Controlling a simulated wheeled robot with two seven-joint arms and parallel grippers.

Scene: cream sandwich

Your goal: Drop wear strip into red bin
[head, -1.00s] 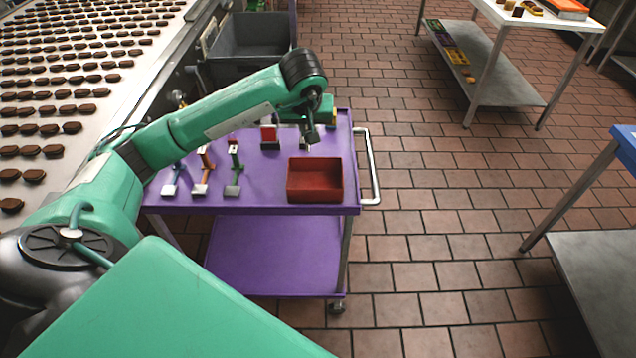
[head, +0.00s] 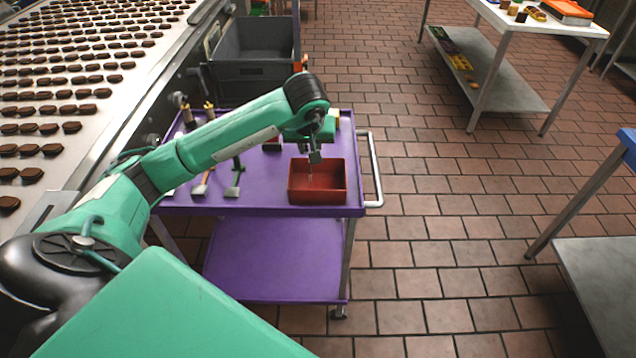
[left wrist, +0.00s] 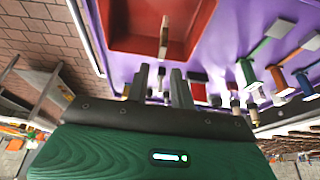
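The red bin (head: 318,197) sits at the front right of the purple cart top. It also shows at the top of the left wrist view (left wrist: 125,32). My left gripper (head: 315,157) is above the bin, pointing down. In the left wrist view its fingers (left wrist: 161,84) are spread apart. A narrow tan and grey wear strip (left wrist: 164,37) lies just beyond the fingertips, against the bin's red inside, apparently clear of the fingers. In the head view it is a thin pale line (head: 310,174) below the gripper. Whether it touches the bin floor cannot be told. My right gripper is not in view.
Several coloured tools, including a green-handled one (head: 235,178), stand left of the bin on the purple cart (head: 262,190). The cart's metal handle (head: 373,170) is at its right. A grey crate (head: 252,75) is behind.

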